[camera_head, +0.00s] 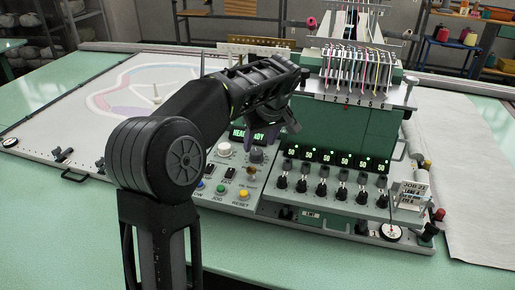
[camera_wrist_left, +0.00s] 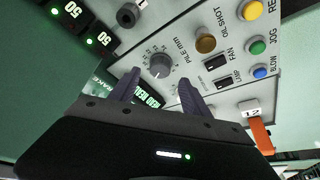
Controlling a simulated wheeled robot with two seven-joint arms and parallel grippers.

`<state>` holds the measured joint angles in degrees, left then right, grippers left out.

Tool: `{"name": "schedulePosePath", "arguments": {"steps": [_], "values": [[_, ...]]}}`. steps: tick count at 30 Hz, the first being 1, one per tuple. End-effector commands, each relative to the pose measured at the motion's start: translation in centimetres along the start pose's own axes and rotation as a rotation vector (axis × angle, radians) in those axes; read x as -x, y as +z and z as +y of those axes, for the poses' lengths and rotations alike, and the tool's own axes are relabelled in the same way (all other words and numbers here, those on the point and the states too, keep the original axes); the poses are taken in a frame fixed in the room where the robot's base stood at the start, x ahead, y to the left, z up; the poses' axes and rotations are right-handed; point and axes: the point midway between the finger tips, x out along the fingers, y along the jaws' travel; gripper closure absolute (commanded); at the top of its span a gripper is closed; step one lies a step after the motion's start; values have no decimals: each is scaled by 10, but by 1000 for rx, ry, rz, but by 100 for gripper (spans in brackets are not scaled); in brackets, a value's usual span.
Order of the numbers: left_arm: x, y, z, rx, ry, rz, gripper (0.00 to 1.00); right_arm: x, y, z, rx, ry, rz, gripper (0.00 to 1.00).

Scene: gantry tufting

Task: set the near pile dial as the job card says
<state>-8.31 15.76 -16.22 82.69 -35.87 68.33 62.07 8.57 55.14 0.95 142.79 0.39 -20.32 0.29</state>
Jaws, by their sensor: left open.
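The pile dial (camera_wrist_left: 160,65) is a grey round knob with a scale marked "PILE mm" in the left wrist view. In the head view a grey knob (camera_head: 256,155) sits on the sloping panel below the green display. My left gripper (camera_wrist_left: 159,80) is open, its two dark fingertips apart on either side just short of the dial, with nothing between them. In the head view the left gripper (camera_head: 281,138) hangs over the panel's right part. I cannot read the dial's setting. The job card (camera_head: 411,194) stands at the right; its small print is mostly unreadable. My right gripper is not in view.
An oil shot button (camera_wrist_left: 205,43), switches (camera_wrist_left: 216,79) and coloured buttons (camera_wrist_left: 257,46) sit close to the dial. A row of black knobs (camera_head: 322,190) under "50" displays lies right of the panel. The tufting head (camera_head: 345,120) stands behind.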

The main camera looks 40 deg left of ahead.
Motion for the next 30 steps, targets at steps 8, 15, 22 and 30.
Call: {"name": "schedulePosePath", "arguments": {"steps": [8,15,22,30], "values": [[-39,0,0,0,-3,-1,45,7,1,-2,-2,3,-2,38],[-47,0,0,0,0,0,45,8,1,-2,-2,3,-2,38],[-47,0,0,0,0,0,53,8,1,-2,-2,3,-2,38],[-46,0,0,0,0,0,75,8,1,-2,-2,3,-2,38]]}}
